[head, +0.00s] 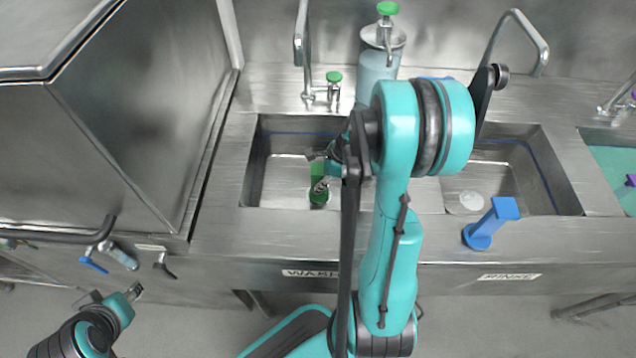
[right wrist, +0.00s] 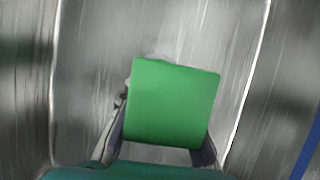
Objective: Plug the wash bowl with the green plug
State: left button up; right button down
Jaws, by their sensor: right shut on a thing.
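The wash bowl (head: 262,178) is the steel basin at the left, above the label starting "WAS". The green plug (head: 318,197) is inside it, low and near its front side. My right gripper (head: 321,170) reaches into the bowl and is shut on the plug's upper part. In the right wrist view the plug's square green top (right wrist: 174,102) sits between the two fingers (right wrist: 160,148). The drain is hidden, so I cannot tell whether the plug touches it. My left gripper (head: 136,291) is at the lower left, away from the bowl; its jaw opening is unclear.
The rinse basin (head: 543,190) lies to the right, with a pale round drain (head: 471,201). A blue plug (head: 489,225) stands on the counter's front edge. A green-topped faucet knob (head: 334,78) and a canister (head: 374,68) are behind. A steel cabinet (head: 140,110) stands left.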

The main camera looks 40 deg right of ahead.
jog(key=c, duration=1.2)
grip_release()
notch_tip(320, 180, up, 20)
jog(key=p, duration=1.5)
jog(key=shift+p, duration=0.35)
